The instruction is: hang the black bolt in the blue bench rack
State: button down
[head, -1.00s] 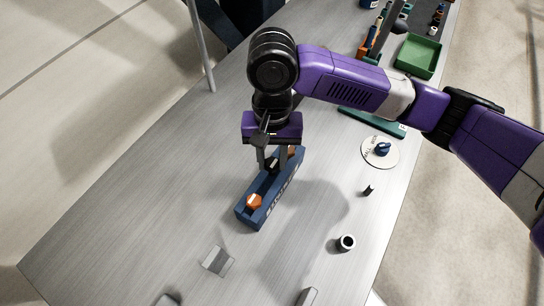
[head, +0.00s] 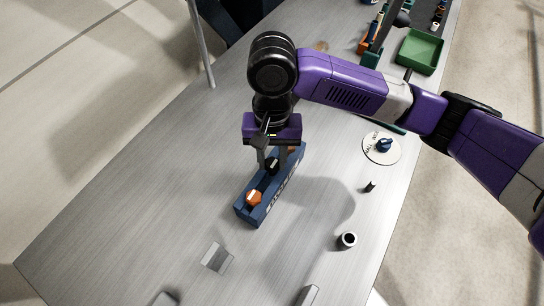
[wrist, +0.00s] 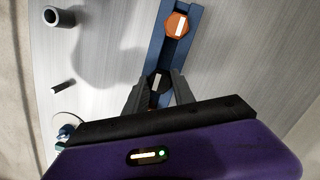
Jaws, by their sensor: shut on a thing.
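The blue bench rack (head: 245,212) is a long narrow holder lying on the grey metal table. My gripper (head: 273,162) is over its middle, fingers pointing down, shut on the black bolt (head: 271,167). In the wrist view the black bolt (wrist: 158,80) shows between the two fingertips, in line with the rack's channel. Its lower part is hidden, so I cannot tell how deep it sits. An orange bolt (head: 254,198) sits in the rack's near end, and another orange one (head: 291,149) shows at the far end, partly behind my gripper.
A white round plate with a blue knob (head: 384,146) lies to the right. A small black piece (head: 370,186) and a dark-topped cylinder (head: 347,240) stand right of the rack. A grey block (head: 216,257) is in front. A green tray (head: 420,52) is at the back. The left table is clear.

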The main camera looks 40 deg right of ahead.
aim_at(272, 158)
jog(key=shift+f+b, duration=0.65)
jog(key=shift+f, duration=0.6)
jog(key=c, duration=1)
grip_release()
jog(key=shift+o, duration=0.2)
jog(key=shift+r, duration=0.1)
jog(key=r, duration=0.7)
jog(key=shift+w+d+r, duration=0.3)
jog(key=shift+w, duration=0.1)
